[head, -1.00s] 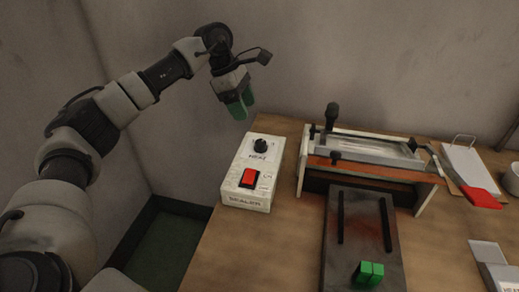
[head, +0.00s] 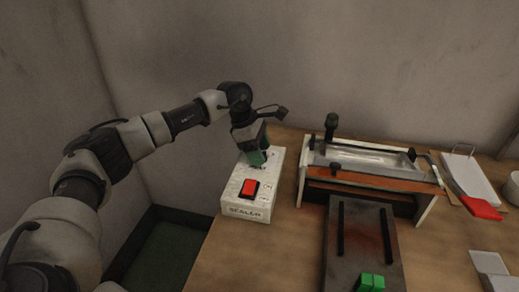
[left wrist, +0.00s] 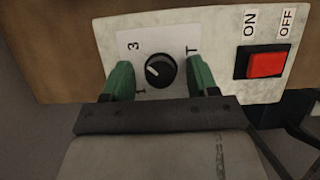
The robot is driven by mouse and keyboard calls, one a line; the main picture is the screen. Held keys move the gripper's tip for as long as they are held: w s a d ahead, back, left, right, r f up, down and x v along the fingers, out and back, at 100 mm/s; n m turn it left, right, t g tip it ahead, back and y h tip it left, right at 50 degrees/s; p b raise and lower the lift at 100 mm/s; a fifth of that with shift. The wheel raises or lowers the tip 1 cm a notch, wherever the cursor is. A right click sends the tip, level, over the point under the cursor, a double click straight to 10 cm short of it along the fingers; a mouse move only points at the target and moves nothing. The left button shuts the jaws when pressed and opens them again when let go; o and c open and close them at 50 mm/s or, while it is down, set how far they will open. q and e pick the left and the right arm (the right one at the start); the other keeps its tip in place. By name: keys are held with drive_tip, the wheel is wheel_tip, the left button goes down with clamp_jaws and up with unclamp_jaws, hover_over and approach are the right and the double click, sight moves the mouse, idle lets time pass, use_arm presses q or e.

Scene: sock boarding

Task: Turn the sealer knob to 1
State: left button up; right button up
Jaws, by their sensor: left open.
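The sealer box (head: 247,208) is a worn white control box at the left of the table. Its black round knob (left wrist: 161,70) shows in the left wrist view, with a white pointer line and the marks 3 and 1 beside it. The pointer lies toward the side of the 3 and 1 marks; the exact setting is hard to tell. My left gripper (left wrist: 160,82) is open, with green fingers on either side of the knob and visible gaps to it. In the head view the left gripper (head: 254,158) hides the knob. My right gripper is not in view.
A red switch (head: 250,188) sits on the same box, with ON and OFF labels. Right of the box stands the sealer machine (head: 365,170) with a dark plate (head: 362,245) and green blocks (head: 371,283). A white board (head: 468,178) and red piece (head: 481,207) lie at the right.

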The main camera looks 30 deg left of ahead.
use_arm(q)
drive_tip(key=c, duration=0.8)
drive_tip(key=shift+c, duration=0.2)
